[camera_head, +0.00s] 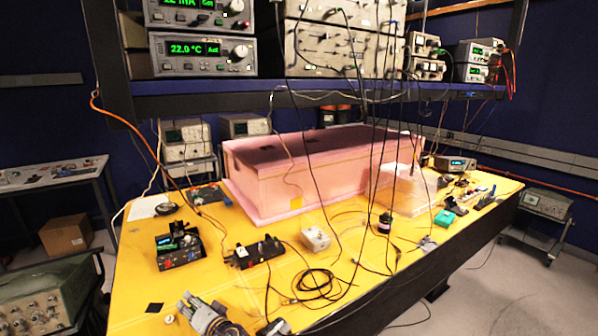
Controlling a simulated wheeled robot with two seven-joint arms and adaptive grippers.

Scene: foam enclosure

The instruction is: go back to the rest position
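My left gripper (207,317) shows only in part at the bottom edge of the head view, left of the middle, as grey and dark metal parts. It is over the near edge of the yellow table top (130,290). Its fingertips cannot be made out clearly, so I cannot tell whether it is open or shut. I see nothing held in it.
A pink foam enclosure (300,180) stands on the table beside a clear box (400,190). Small devices and a coiled black cable (315,284) lie in front. Cables hang from the instrument shelf (300,97). A cardboard box (66,235) is at left.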

